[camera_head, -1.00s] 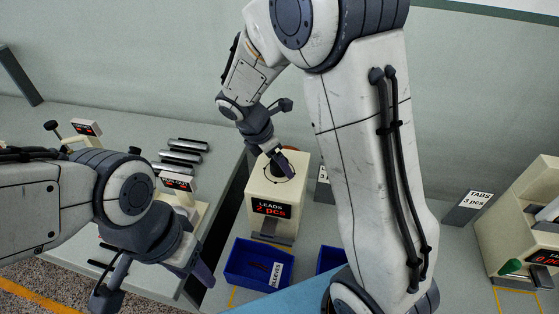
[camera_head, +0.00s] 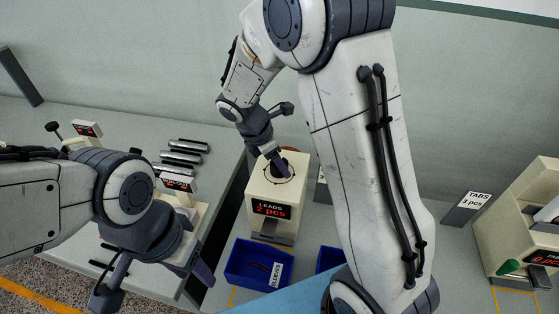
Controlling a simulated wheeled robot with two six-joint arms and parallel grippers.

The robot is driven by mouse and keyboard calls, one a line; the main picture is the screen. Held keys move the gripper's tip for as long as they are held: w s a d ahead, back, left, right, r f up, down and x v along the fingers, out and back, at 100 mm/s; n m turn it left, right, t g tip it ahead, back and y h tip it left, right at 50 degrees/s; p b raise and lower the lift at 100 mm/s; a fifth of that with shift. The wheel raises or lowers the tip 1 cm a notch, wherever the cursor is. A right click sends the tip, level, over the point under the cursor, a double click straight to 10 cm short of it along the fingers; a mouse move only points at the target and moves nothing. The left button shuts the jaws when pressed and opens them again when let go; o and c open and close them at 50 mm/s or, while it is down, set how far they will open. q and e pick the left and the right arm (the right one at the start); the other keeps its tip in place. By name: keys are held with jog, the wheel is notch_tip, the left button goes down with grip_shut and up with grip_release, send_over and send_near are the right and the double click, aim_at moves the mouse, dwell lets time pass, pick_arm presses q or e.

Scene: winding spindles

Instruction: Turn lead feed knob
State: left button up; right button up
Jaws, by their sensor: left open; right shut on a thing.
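The lead feeder (camera_head: 258,192) is a cream box with a dark display reading "LEADS 2 pcs" and a small grey outlet at its front foot. A dark knob sits on its top, mostly hidden by my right gripper (camera_head: 281,168), which reaches down from above and is shut on it. My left gripper (camera_head: 202,280) is open and empty at the lower left, in front of the left bench and apart from the feeder.
A blue bin (camera_head: 250,266) labelled SLEEVES stands in front of the feeder. Several dark cylinders (camera_head: 182,157) lie on the left bench. My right arm hides the middle.

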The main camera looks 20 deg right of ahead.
jog(key=m+p, duration=0.1)
jog(key=m, duration=0.1)
jog(key=m+g+p, duration=0.1)
jog(key=m, duration=0.1)
jog(key=shift+r+g+p, duration=0.15)
jog(key=shift+g+p, duration=0.15)
jog(key=shift+p, duration=0.05)
jog(key=m+p, duration=0.1)
jog(key=m, duration=0.1)
jog(key=m+g+y+p, duration=0.1)
jog(key=m, duration=0.1)
jog(key=shift+m+g, duration=0.3)
jog(key=shift+m, duration=0.1)
jog(key=m+g+y+p, duration=0.1)
jog(key=m, duration=0.2)
jog(key=shift+m+p, duration=0.3)
jog(key=m+y+p, duration=0.1)
jog(key=m, duration=0.3)
jog(key=shift+y, duration=0.3)
jog(key=shift+m+g, duration=0.3)
jog(key=o, duration=1.4)
jog(key=shift+c, duration=0.2)
